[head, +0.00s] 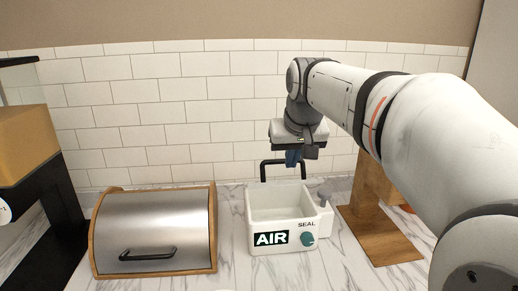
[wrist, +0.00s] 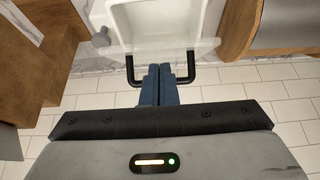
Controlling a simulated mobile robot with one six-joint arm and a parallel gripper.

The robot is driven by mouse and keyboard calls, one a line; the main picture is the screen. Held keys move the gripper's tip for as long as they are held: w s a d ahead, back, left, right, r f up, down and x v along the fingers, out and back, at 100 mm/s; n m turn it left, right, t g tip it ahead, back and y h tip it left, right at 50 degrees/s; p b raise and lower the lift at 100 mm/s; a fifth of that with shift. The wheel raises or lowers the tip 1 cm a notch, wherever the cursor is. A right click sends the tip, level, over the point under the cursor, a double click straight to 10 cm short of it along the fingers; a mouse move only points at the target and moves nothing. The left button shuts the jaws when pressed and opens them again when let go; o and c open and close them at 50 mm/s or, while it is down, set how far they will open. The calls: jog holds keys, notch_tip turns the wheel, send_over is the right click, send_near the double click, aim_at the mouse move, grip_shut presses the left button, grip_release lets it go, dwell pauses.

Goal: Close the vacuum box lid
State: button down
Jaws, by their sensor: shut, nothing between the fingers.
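The white vacuum box (head: 259,240) stands on the counter, with an AIR label and a teal SEAL knob (head: 308,239) on its front. Its lid is open, raised at the back; the clear panel (wrist: 190,48) shows in the wrist view. The lid's black handle (head: 264,171) sticks up behind the box, and also shows in the wrist view (wrist: 191,70). My gripper (head: 293,162), with blue fingers, is shut and empty, pointing down at the handle. In the wrist view the fingers (wrist: 160,72) overlap the handle's middle; I cannot tell whether they touch it.
A steel-fronted bread box (head: 160,226) with wooden sides stands left of the vacuum box. A wooden stand (head: 375,220) is close on the right, under my arm. A black and wooden appliance (head: 30,150) is at far left. A tiled wall (head: 210,110) is behind.

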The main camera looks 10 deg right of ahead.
jog(key=w+r+t, duration=0.1)
jog(key=w+r, duration=0.7)
jog(key=r, duration=0.1)
jog(key=shift+t, duration=0.3)
jog(key=w+f, duration=0.1)
jog(key=f, duration=0.6)
jog(key=w+f, duration=0.1)
jog(key=f, duration=0.3)
jog(key=shift+w, duration=0.3)
jog(key=shift+s+f+b, duration=0.1)
jog(key=shift+f+b, duration=0.15)
jog(key=shift+b, duration=0.05)
jog(key=shift+d, duration=0.15)
jog(key=shift+f, duration=0.1)
